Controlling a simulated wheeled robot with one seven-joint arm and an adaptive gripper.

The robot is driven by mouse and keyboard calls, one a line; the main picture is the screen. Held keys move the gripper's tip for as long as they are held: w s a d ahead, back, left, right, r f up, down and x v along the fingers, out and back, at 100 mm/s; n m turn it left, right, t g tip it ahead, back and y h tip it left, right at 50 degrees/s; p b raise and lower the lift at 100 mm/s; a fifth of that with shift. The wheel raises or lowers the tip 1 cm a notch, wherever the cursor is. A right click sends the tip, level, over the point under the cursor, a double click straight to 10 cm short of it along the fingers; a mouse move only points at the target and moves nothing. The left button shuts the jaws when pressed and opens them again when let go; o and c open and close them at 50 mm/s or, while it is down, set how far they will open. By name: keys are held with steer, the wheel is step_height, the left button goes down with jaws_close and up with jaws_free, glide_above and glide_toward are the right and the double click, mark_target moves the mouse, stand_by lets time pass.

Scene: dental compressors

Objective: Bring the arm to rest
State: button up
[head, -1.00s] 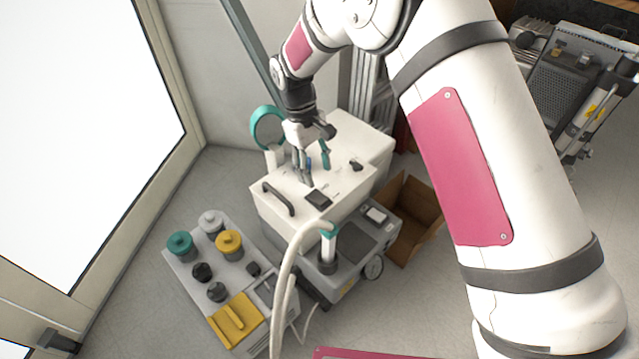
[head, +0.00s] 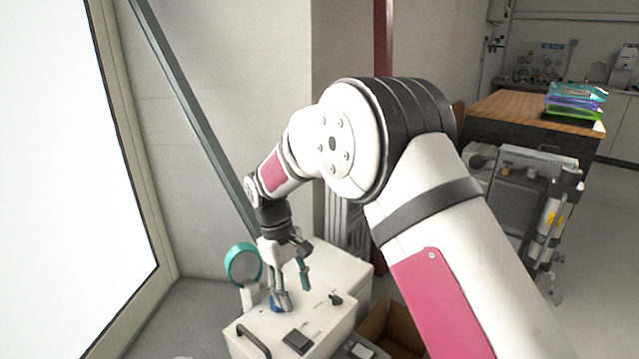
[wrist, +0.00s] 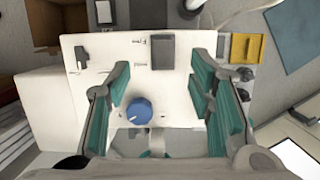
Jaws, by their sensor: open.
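My gripper (head: 293,290) is open and empty, pointing down just above the top of a white boxy machine (head: 315,318). The wrist view shows its two teal-padded fingers (wrist: 162,92) spread wide over the white top. A blue knob (wrist: 139,111) on that top shows between the fingers, nearer the left one, and nothing is gripped. In the head view the knob (head: 275,303) is partly hidden by a finger. My arm is bent, with its elbow high in the middle of the head view.
A teal ring (head: 243,264) stands behind the machine's left side. A cardboard box (head: 392,332) sits to its right. A compressor unit (head: 530,205) stands at right, before a wooden-topped bench (head: 520,108). A bright glass door fills the left. A yellow tray (wrist: 248,47) shows in the wrist view.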

steer(key=s+d+r+m+t+y, duration=0.1)
steer(key=s+d+r+m, duration=0.1)
steer(key=s+d+r, duration=0.65)
steer(key=s+d+r+m, duration=0.3)
steer(key=s+d+r, duration=0.2)
steer(key=d+r, duration=0.55)
steer(key=s+d+m+t+y, duration=0.1)
steer(key=s+d+m, duration=0.25)
steer(key=s, duration=0.85)
steer(key=s+d+m, duration=0.2)
steer(key=s+d, duration=0.2)
steer(key=s, duration=0.8)
step_height(320, 180, up, 26)
steer(key=t+p, duration=0.4)
steer(key=p, duration=1.9)
steer(key=shift+d+f, duration=0.2)
steer(key=shift+f, duration=0.05)
